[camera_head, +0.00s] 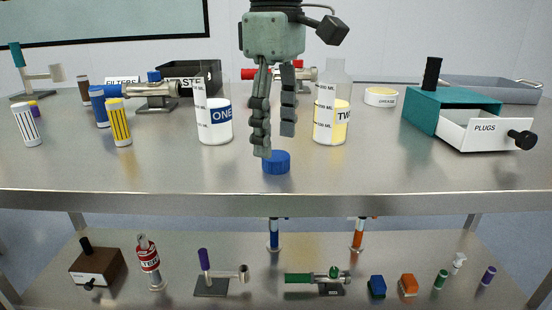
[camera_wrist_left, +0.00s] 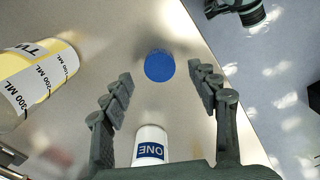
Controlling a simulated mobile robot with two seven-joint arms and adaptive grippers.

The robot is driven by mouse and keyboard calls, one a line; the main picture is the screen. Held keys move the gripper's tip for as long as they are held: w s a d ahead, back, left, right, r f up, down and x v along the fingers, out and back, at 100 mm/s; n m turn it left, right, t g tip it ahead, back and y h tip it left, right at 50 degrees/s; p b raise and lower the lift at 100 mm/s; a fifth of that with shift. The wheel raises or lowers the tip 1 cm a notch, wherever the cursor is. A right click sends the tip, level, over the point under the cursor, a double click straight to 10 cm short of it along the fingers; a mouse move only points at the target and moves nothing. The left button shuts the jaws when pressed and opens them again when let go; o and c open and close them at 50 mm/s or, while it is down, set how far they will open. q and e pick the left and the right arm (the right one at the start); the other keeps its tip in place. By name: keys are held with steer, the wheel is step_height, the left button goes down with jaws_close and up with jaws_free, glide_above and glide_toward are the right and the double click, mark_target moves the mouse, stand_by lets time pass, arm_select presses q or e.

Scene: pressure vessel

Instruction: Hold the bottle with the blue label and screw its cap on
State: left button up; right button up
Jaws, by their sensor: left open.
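The bottle with the blue label "ONE" (camera_head: 214,118) stands upright on the steel table, white contents inside and no cap on its top. The blue cap (camera_head: 276,162) lies on the table near the front edge, to the right of that bottle. My left gripper (camera_head: 276,143) points down, open and empty, just above and behind the cap. In the left wrist view the cap (camera_wrist_left: 159,66) appears between the spread fingertips, apart from both, and the bottle's label (camera_wrist_left: 150,151) shows near the palm.
A bottle labelled "TWO" (camera_head: 332,120) with yellow contents stands right of the gripper. A teal box with an open drawer "PLUGS" (camera_head: 470,131) is at the right. Striped cylinders (camera_head: 118,122) stand at the left. The table front (camera_head: 380,175) is clear.

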mark_target(276, 162)
arm_select(q)
steer(key=shift+f, duration=1.45)
steer(key=shift+c, duration=0.2)
steer(key=c, duration=0.8)
